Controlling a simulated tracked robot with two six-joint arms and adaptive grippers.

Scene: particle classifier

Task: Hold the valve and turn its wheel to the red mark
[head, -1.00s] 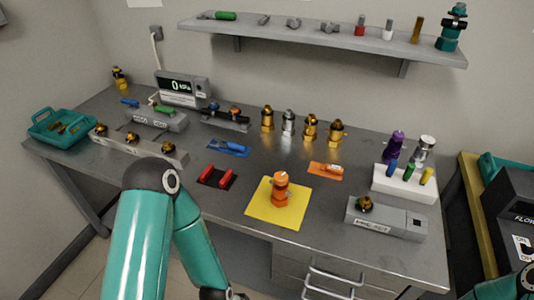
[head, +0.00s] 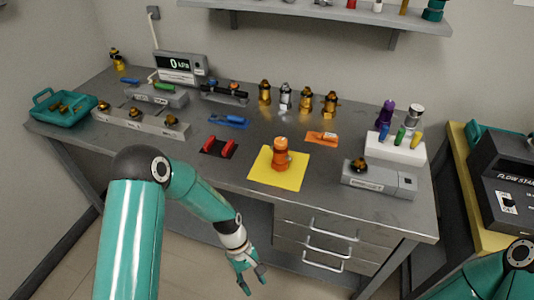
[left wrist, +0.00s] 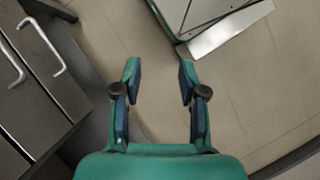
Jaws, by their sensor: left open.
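An orange valve-like piece (head: 281,156) stands upright on a yellow mat (head: 260,176) near the front edge of the bench. Its wheel and any red mark on it are too small to make out. My left gripper (head: 254,282) hangs low in front of the bench drawers, below and left of the valve and well apart from it. In the left wrist view its two fingers (left wrist: 159,70) are spread with only floor between them. My right gripper is out of view; only part of that arm shows at the lower right.
The grey bench (head: 300,205) has drawers with handles (head: 325,248) beside my left gripper. A red-and-black holder (head: 218,147) is left of the mat, a grey fixture (head: 380,178) right of it. Several gold and silver fittings (head: 307,101) stand behind.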

